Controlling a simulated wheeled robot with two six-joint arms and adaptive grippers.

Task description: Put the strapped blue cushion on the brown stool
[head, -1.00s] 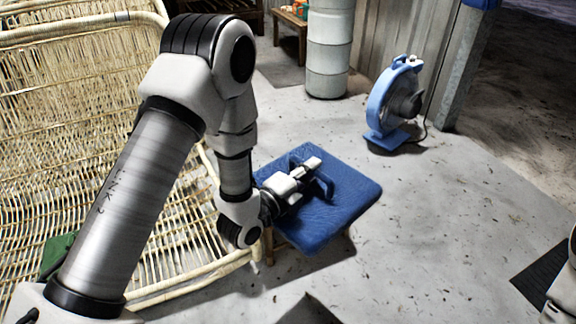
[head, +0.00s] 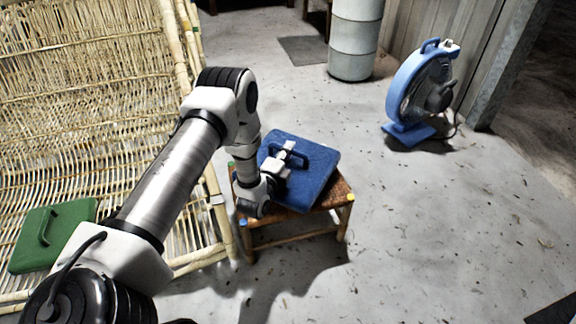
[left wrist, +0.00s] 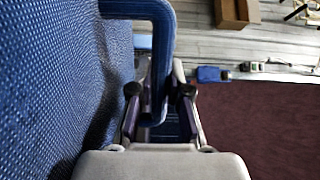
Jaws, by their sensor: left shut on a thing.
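The blue cushion (head: 308,188) is over the brown stool (head: 343,190) in the head view. The stool's woven seat shows past the cushion's right and left edges, and wooden legs show below. I cannot tell whether the cushion touches the seat. My left gripper (head: 291,156) is shut on the cushion's blue strap. In the left wrist view, the cushion's face (left wrist: 50,90) fills the left side. The strap loop (left wrist: 160,50) runs between the fingers of my left gripper (left wrist: 160,98). My right gripper is not in view.
A rattan frame (head: 90,100) stands at the left, with a green strapped cushion (head: 65,235) on it. A blue fan (head: 420,90) stands on the floor at the right, near a grey drum (head: 353,45). The floor right of the stool is clear.

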